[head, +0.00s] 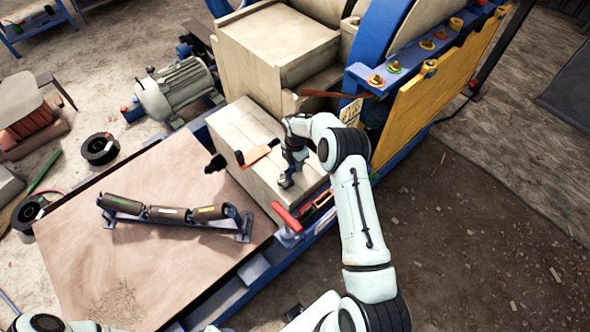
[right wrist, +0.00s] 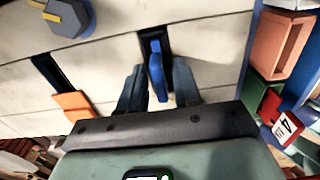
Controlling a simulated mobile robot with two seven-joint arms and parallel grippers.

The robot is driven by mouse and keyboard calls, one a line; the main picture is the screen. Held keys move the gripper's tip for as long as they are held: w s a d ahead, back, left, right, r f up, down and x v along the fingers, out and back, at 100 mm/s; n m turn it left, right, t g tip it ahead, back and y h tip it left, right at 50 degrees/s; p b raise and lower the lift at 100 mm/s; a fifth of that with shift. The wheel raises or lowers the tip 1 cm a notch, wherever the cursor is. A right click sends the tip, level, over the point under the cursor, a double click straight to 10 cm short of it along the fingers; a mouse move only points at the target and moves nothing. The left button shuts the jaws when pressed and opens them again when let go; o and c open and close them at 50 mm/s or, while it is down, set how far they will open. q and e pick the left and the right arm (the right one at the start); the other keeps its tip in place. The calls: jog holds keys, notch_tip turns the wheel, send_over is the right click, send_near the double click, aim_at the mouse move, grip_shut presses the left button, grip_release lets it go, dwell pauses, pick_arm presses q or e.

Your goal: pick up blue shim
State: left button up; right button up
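The blue shim (right wrist: 157,75) stands in a dark slot in the beige block, seen in the right wrist view. My right gripper (right wrist: 158,88) has one finger on each side of it, with narrow gaps visible, so it looks open around the shim. In the head view my right gripper (head: 288,180) is over the top of the beige block (head: 240,130), and I cannot make out the blue shim there. My left gripper is out of view; only part of what looks like my left arm shows at the bottom left.
An orange piece (head: 258,153) sticks out of another slot in the block, also seen in the right wrist view (right wrist: 75,103). A red handle (head: 287,217) is at the block's front. A roller frame (head: 175,214) lies on the board (head: 90,255) to the left.

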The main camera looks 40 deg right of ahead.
grip_shut()
dwell(1.2)
